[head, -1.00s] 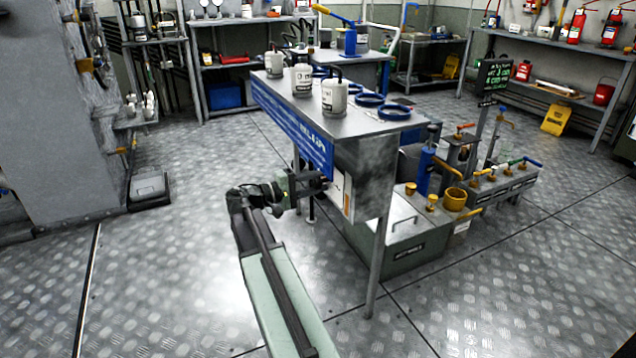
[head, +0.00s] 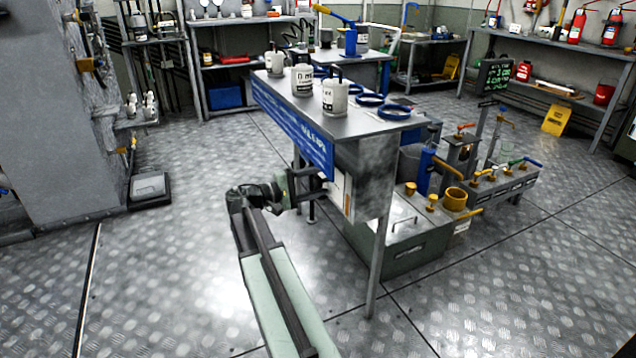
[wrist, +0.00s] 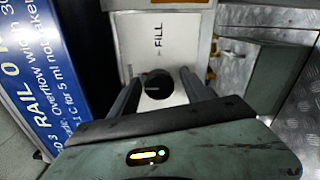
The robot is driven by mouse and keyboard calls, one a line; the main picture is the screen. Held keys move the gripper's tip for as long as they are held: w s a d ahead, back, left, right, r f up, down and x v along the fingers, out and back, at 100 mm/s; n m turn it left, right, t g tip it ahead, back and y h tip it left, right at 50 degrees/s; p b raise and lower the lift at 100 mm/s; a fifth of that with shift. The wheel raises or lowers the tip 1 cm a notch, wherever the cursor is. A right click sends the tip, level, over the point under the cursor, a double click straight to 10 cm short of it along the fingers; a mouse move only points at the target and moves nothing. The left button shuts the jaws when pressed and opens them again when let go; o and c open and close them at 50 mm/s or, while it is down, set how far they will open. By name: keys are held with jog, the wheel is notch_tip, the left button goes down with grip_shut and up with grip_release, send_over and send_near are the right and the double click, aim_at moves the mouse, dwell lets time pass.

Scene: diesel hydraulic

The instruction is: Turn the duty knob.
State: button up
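A round black knob (wrist: 157,84) sits on a white panel (wrist: 146,49) marked "FILL" in the wrist view. I take it for the duty knob, though no "duty" label is readable. My gripper (wrist: 160,78) is open, with one dark finger on each side of the knob and visible gaps between. I cannot tell how deep the fingertips reach along the knob. In the head view my gripper (head: 318,183) is at the white panel (head: 339,190) under the bench top, and the knob is hidden there.
A blue lettered sign (head: 292,128) hangs along the bench edge, close to the left of my gripper. White canisters (head: 335,96) and blue rings (head: 369,100) stand on the bench. A bench leg (head: 377,265) and a grey tank (head: 405,248) are to the right.

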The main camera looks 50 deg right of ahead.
jog(key=v, duration=0.7)
jog(key=shift+a, duration=0.35)
jog(key=shift+w, duration=0.1)
